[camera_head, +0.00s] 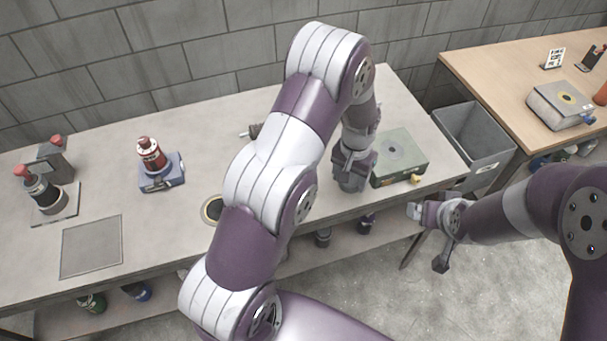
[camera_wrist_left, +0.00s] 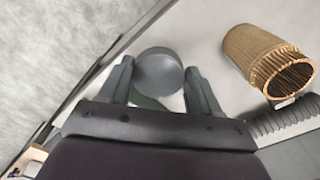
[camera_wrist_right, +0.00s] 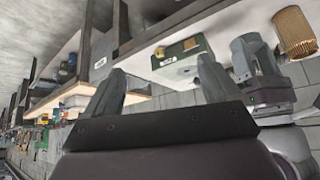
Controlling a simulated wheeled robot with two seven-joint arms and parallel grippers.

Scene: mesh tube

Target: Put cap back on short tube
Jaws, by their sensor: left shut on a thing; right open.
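My left gripper (camera_head: 350,178) is above the front part of the bench, left of the green box. In the left wrist view its fingers (camera_wrist_left: 159,80) are shut on a round grey cap (camera_wrist_left: 158,66). The short tube (camera_wrist_left: 260,56), a brass mesh cylinder with an open end, is apart from the cap, at the upper right. It also shows in the right wrist view (camera_wrist_right: 294,32), beside the left gripper (camera_wrist_right: 254,58); in the head view my left arm hides it. My right gripper (camera_head: 428,236) is open and empty in front of the bench.
A green box (camera_head: 400,150) with a brass fitting stands right of the left gripper. A grey bin (camera_head: 472,137) is between the bench and a wooden table (camera_head: 500,80). Red-topped devices (camera_head: 152,160) stand at left. A ridged dark hose (camera_wrist_left: 285,120) is near the tube.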

